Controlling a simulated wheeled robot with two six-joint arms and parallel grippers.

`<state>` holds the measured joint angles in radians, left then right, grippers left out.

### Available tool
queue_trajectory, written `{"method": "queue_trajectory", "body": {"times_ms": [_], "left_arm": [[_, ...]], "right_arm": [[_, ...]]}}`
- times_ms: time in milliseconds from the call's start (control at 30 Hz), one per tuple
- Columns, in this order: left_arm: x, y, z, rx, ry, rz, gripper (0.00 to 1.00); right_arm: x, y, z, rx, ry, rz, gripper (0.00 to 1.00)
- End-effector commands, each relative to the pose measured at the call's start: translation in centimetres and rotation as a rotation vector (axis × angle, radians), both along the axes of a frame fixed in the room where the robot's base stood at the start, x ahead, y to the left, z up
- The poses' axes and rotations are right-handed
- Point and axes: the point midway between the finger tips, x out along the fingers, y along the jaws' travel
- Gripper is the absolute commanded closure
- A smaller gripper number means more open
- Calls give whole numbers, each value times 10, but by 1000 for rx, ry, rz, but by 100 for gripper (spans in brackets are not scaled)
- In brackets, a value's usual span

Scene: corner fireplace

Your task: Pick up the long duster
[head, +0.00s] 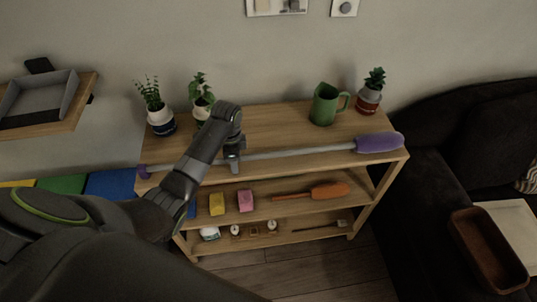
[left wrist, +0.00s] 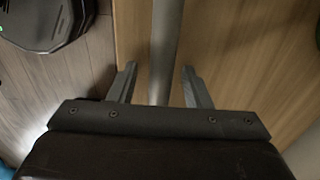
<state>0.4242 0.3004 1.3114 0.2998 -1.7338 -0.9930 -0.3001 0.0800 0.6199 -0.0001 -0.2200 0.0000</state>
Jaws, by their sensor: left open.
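In the left wrist view the rod (left wrist: 165,50) runs between the two open fingers (left wrist: 158,88), with a gap on each side. The fingers hide a short part of the rod in the head view. My right gripper is not in view.
The wooden shelf (head: 270,120) holds two potted plants (head: 155,105) at the left, a green mug (head: 325,104) and another potted plant (head: 370,92) at the back right. Lower shelves hold sponges and an orange duster (head: 328,190). A dark sofa (head: 440,180) stands at the right.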

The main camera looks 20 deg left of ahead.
Motion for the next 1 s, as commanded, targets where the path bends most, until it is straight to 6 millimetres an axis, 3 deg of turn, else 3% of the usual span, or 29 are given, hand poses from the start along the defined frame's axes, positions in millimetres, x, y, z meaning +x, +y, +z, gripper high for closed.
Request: {"method": "queue_trajectory", "body": {"times_ms": [133, 467, 800, 1000], "left_arm": [[0, 0, 0, 0, 0, 0, 57], [0, 0, 0, 0, 0, 0, 100], [1, 0, 4, 1, -3, 0, 100], [2, 1, 34, 3, -6, -1, 100]], "right_arm": [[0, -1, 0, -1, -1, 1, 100], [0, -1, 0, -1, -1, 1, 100], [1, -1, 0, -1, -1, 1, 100], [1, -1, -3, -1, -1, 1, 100]]}}
